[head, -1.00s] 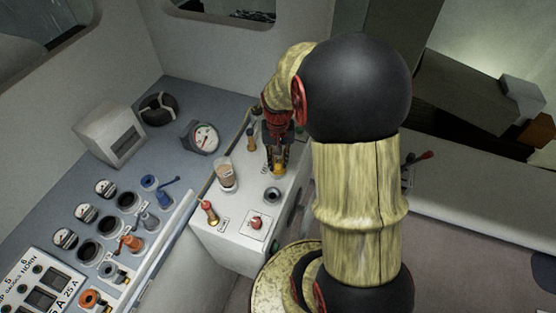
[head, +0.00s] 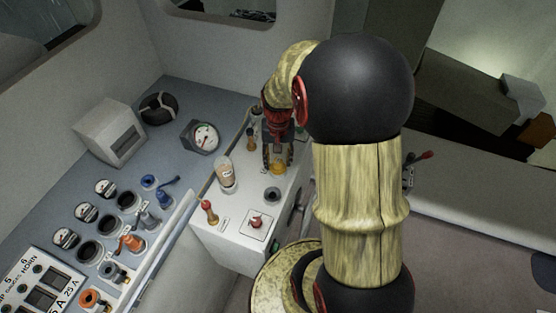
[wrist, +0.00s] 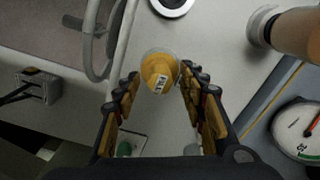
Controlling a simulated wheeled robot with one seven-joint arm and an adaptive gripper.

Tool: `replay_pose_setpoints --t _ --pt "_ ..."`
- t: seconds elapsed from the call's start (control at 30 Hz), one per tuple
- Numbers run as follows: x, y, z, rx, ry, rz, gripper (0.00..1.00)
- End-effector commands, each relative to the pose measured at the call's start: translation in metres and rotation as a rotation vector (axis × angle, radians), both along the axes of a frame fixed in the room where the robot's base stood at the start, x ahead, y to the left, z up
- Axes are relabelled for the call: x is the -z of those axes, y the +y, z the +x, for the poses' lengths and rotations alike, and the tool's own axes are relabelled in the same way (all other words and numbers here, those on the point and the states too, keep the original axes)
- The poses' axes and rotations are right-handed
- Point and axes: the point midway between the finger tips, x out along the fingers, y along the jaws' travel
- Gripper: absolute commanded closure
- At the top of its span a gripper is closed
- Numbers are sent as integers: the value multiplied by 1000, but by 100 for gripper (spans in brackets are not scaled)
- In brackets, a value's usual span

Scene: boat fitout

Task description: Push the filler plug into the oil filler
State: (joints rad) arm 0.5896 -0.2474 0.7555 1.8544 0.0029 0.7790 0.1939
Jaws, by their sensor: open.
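The yellow filler plug (head: 278,169) stands on top of the white box. In the wrist view the plug (wrist: 158,74) shows its round top with a white label, and a pale collar shows at its far edge. That collar may be the oil filler; I cannot tell how deep the plug sits. My gripper (wrist: 160,80) is open, with one finger on each side of the plug and visible gaps between. In the head view my gripper (head: 278,156) is just above and behind the plug. An open round socket (head: 272,194) is in front of the plug; it partly shows in the wrist view (wrist: 172,6).
A clear cup with brown contents (head: 227,178) stands left of the plug. A red-topped handle (head: 209,212) and a red knob (head: 257,222) are near the front. A dial gauge (head: 203,137) and a panel of coloured connectors lie to the left.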

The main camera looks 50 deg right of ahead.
Motion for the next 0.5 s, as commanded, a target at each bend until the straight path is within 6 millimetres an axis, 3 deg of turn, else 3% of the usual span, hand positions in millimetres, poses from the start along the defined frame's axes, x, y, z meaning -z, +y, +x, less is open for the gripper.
replay_pose_setpoints --t 0.5 --pt "-94 -1 0 0 -2 -2 58"
